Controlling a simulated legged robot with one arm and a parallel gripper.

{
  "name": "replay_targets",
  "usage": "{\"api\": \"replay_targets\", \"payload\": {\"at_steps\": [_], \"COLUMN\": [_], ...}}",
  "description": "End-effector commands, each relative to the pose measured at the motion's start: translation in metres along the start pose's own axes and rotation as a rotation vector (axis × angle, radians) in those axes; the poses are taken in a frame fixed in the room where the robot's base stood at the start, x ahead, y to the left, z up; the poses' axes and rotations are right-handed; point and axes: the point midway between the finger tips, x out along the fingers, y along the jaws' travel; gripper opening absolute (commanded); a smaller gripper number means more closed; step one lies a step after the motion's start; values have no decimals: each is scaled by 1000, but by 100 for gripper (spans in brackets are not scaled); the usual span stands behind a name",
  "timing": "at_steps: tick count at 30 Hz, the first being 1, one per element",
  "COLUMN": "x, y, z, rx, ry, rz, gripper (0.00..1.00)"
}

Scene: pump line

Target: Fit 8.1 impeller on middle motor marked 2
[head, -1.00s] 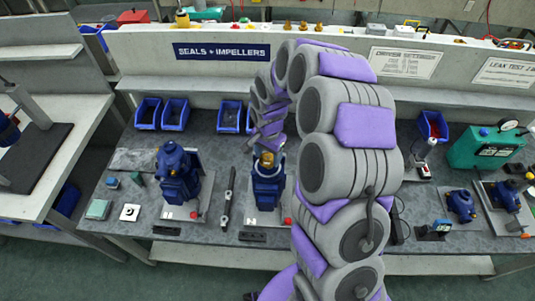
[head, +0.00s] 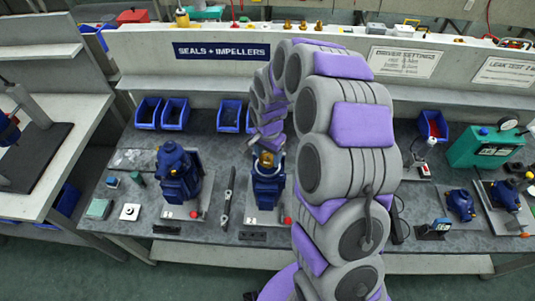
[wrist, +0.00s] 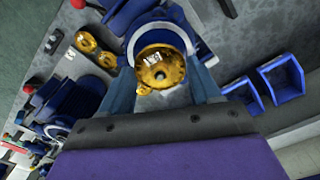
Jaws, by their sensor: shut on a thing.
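A gold impeller (wrist: 160,68) with a small white label sits between the two fingers of my gripper (wrist: 163,88) in the wrist view. My gripper is shut on it. The blue middle motor (head: 268,188) stands upright on its plate, and the gold impeller (head: 267,160) shows at its top in the head view. I cannot tell whether the impeller is seated or just above. The label and the motor's number are too small to read. My arm hides the area right of the motor.
Another blue motor (head: 177,178) stands to the left, with a dark bar-shaped tool (head: 227,195) between. Two more gold parts (wrist: 88,42) lie nearby in the wrist view. Blue bins (head: 148,113) line the bench's back. A green tester (head: 487,149) stands at right.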

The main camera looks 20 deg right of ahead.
Motion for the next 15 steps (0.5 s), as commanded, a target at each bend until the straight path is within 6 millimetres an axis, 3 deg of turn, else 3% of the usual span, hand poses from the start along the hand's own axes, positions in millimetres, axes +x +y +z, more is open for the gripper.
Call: {"api": "replay_targets", "payload": {"at_steps": [13, 14, 15], "x": [4, 3, 3], "y": [0, 0, 0], "z": [0, 0, 0], "rx": [0, 0, 0], "ry": [0, 0, 0], "rz": [0, -1, -1], "gripper": [32, 64, 68]}}
